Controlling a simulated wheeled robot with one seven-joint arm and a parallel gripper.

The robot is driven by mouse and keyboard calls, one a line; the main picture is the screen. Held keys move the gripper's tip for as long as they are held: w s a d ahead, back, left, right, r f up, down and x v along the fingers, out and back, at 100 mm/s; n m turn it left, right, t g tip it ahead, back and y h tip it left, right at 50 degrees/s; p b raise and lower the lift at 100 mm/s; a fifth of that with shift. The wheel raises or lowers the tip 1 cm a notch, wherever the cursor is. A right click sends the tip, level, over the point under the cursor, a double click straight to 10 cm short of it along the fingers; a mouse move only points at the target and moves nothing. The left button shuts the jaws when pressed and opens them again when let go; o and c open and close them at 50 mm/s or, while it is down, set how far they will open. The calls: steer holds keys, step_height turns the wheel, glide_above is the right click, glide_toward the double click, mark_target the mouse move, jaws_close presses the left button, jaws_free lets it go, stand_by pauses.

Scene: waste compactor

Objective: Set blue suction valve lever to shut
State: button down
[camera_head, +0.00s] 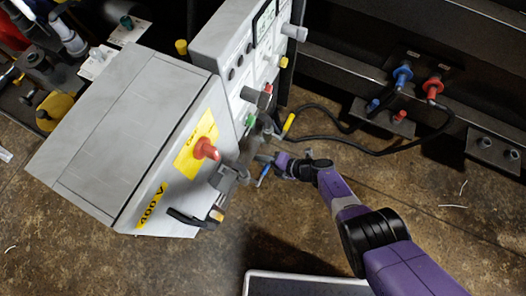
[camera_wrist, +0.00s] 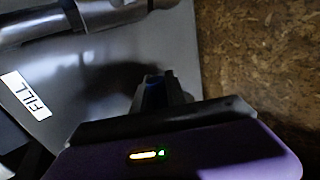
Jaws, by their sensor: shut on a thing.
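The blue suction valve lever (camera_head: 263,174) is a small blue handle low beside the grey machine cabinet, slanting down to the left in the head view. My gripper (camera_head: 272,164) comes in from the right and is at the lever. In the wrist view the fingers (camera_wrist: 158,92) are close together, with a dark blue bit of the lever (camera_wrist: 153,78) showing between their tips. The gripper is shut on the lever. The valve body and most of the lever are hidden or dark, so the lever's exact setting is unclear.
A yellow-handled lever (camera_head: 288,123) stands just above my gripper. The grey cabinet (camera_head: 125,130) with a red knob (camera_head: 206,149) is on the left. Blue (camera_head: 403,75) and red (camera_head: 433,87) couplings with black hoses are at the right. A FILL label (camera_wrist: 26,95) and a metal pipe (camera_wrist: 110,12) are close by.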

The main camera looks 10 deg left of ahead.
steer(key=c, duration=1.3)
jaws_free()
steer(key=shift+f, duration=0.1)
steer(key=shift+c, duration=0.2)
steer(key=p+v, duration=0.5)
steer(key=v, duration=0.2)
steer(key=shift+s+d+r+p, duration=0.15)
steer(key=shift+d+r+p, duration=0.1)
steer(key=shift+p, duration=0.1)
steer(key=shift+d, duration=0.1)
